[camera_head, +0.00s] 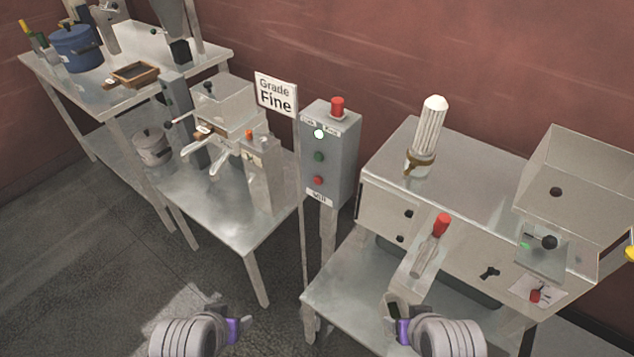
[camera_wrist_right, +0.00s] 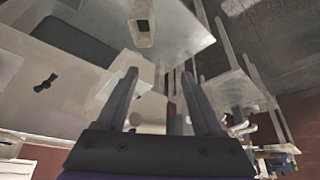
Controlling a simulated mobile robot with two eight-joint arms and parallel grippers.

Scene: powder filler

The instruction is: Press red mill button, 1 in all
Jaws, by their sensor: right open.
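The grey mill control box (camera_head: 330,150) stands on a post right of the "Grade Fine" sign in the head view. Its front has a lit white lamp (camera_head: 318,134), a green button (camera_head: 318,156) and a red button (camera_head: 318,180) above a small label. A red knob or lamp (camera_head: 338,106) sits on top. My right gripper shows open and empty in the wrist view (camera_wrist_right: 158,75), with two dark fingers apart. My left gripper (camera_head: 238,328) is low in the head view, and its fingers cannot be made out. Both arms are well below and apart from the box.
A steel machine (camera_head: 450,190) with a red-capped part (camera_head: 441,225) stands on a table at right. A mill-like machine (camera_head: 225,115) stands on the middle table. A blue pot (camera_head: 75,48) is on the back-left table. Floor between the tables is open.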

